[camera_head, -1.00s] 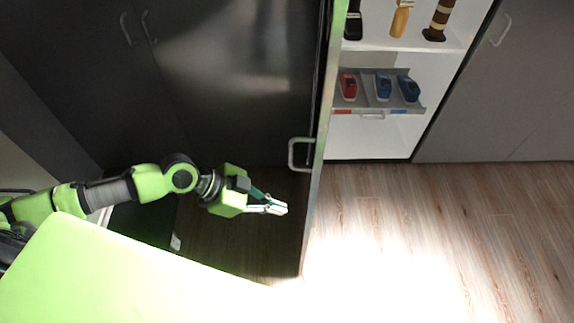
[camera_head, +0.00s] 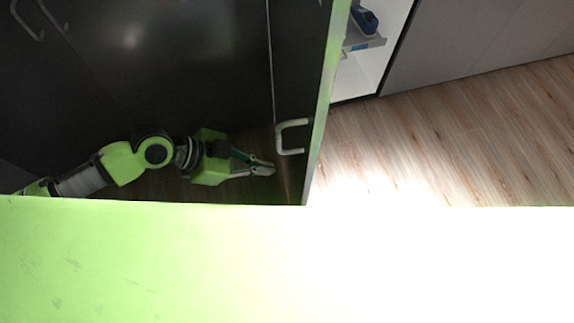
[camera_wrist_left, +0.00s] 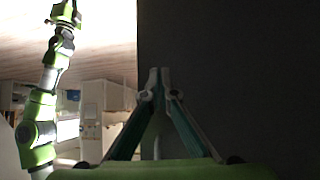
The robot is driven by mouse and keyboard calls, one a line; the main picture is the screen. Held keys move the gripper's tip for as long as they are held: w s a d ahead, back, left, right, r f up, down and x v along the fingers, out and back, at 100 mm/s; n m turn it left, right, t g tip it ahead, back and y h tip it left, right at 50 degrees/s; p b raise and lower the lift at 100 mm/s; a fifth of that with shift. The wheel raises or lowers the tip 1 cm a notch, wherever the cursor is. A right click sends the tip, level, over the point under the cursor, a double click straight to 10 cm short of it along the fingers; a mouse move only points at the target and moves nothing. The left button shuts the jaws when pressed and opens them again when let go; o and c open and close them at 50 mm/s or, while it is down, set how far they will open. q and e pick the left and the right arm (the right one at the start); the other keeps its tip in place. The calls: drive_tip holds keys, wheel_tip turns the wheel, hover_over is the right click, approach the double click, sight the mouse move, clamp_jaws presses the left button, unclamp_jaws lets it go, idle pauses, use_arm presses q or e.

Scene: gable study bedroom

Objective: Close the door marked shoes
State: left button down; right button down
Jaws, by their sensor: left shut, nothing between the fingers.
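The open door (camera_head: 299,165) stands out from the cupboard, seen almost edge-on, with its dark face to the left. A pale bar handle (camera_head: 291,137) is on that face near its free edge. No shoes marking can be read. My left gripper (camera_head: 270,169) is shut and empty, on the handle side of the door, just left of and below the handle in the head view. Whether it touches the door cannot be told. In the left wrist view its fingertips (camera_wrist_left: 160,74) meet in front of a dark surface (camera_wrist_left: 225,75), which seems to be the door.
The open compartment behind the door holds a shelf (camera_head: 366,44) with a blue item (camera_head: 364,19). Dark closed doors (camera_head: 150,60) lie to the left, grey fronts (camera_head: 470,40) to the right. Wood floor (camera_head: 455,130) right of the door is clear. My other arm shows at the wrist view's left.

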sight(300, 169)
use_arm(q)
drive_tip(key=shift+w+d+f, duration=0.2)
drive_tip(key=shift+d+f, duration=0.05)
drive_tip(key=shift+d, duration=0.7)
drive_tip(key=shift+w+d+f, duration=0.2)
drive_tip(key=shift+d+f, duration=0.1)
drive_tip(key=shift+d, duration=0.7)
drive_tip(key=shift+w+d+f, duration=0.2)
drive_tip(key=shift+d+f, duration=0.05)
drive_tip(key=shift+d, duration=0.7)
